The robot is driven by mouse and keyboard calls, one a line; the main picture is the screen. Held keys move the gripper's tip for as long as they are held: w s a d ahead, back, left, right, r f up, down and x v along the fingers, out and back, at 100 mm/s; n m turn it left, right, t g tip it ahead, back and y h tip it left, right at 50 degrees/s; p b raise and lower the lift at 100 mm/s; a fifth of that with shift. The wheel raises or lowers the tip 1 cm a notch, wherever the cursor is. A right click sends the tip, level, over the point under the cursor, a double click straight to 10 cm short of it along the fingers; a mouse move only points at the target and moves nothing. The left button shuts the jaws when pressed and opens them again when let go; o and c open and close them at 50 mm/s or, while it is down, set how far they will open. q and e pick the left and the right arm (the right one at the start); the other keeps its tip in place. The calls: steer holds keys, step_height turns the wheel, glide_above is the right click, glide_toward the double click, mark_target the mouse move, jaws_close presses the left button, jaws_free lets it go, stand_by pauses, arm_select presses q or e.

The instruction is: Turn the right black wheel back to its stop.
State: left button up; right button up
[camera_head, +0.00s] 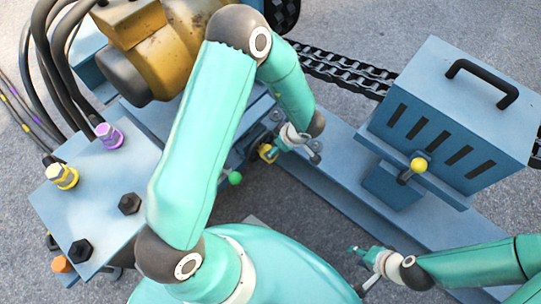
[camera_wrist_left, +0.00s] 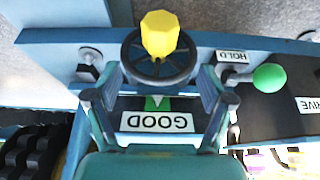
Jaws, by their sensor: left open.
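A black spoked wheel with a yellow hexagonal hub (camera_wrist_left: 160,35) is in the upper middle of the left wrist view. In the head view its yellow hub (camera_head: 267,152) shows beside my left gripper (camera_head: 281,143), which partly hides it. In the wrist view my left gripper (camera_wrist_left: 161,76) is open, one finger at each side of the wheel's near edge. I cannot tell whether they touch the rim. Whether this is the right-hand wheel is unclear. My right gripper (camera_head: 359,268) is apart from it at lower right, its fingers looking spread and empty.
A GOOD label (camera_wrist_left: 157,122) with a green pointer lies below the wheel. A green ball knob (camera_wrist_left: 269,77) and a HOLD label (camera_wrist_left: 233,57) are to its right. A blue slotted box (camera_head: 455,115) with a yellow-knobbed lever stands right. Bolts and hoses are at left.

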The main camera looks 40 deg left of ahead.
arm_select(q)
steer(key=b+x, duration=0.4)
steer(key=x, duration=0.6)
steer(key=shift+a+f, duration=0.1)
steer(key=shift+f, duration=0.3)
